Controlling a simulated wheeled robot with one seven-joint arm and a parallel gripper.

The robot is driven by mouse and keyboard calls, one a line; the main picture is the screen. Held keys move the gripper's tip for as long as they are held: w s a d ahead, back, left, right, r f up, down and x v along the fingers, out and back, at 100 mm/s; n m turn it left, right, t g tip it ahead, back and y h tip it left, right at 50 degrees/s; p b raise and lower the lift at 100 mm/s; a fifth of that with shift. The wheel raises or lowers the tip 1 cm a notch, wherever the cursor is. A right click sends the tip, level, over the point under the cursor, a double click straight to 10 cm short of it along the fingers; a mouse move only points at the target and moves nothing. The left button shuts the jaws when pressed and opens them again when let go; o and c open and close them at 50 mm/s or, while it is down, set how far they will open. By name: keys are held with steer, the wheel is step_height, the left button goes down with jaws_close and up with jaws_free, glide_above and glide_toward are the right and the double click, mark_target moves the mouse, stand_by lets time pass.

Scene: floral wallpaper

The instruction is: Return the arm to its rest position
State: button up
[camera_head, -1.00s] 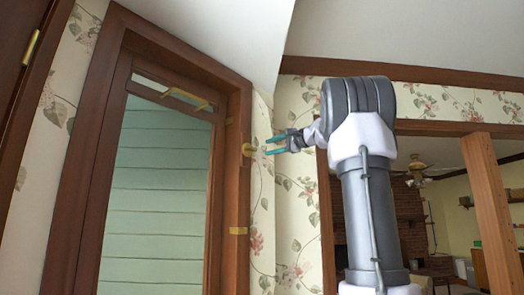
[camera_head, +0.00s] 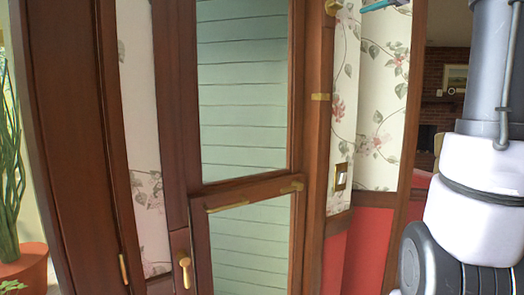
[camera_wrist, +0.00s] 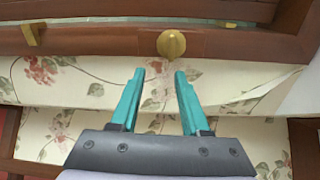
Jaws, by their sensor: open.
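My gripper (camera_wrist: 160,78) is open and empty in the wrist view, with its two teal fingers spread apart. The fingers point toward a round brass knob (camera_wrist: 171,45) on the brown wood trim, with a gap between them and it. In the head view only a sliver of one teal finger (camera_head: 378,5) shows at the top edge. My arm runs down the right side of the head view, cut off at the top and right.
A window (camera_head: 243,95) in a brown wood frame fills the middle of the head view. A brass handle (camera_head: 184,271) is at its lower left. A potted plant (camera_head: 12,180) stands at the far left. Floral wallpaper and a light switch (camera_head: 341,176) are beside my arm.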

steer(key=s+a+f+n+g+h, duration=0.1)
steer(key=s+a+f+n+g, duration=0.1)
steer(key=s+a+f, duration=0.55)
steer(key=s+a+f+n+g+h, duration=0.1)
steer(key=s+a+f+n+g, duration=0.2)
steer(key=f, duration=0.8)
steer(key=s+a+f+n+g+h, duration=0.15)
steer(key=s+a+f, duration=0.25)
steer(key=s+f, duration=0.4)
steer(key=s+f+n+g+h, duration=0.2)
steer(key=s+f, duration=0.5)
steer(key=f, duration=0.5)
steer(key=shift+s+n+h, duration=0.35)
steer(key=shift+a, duration=0.1)
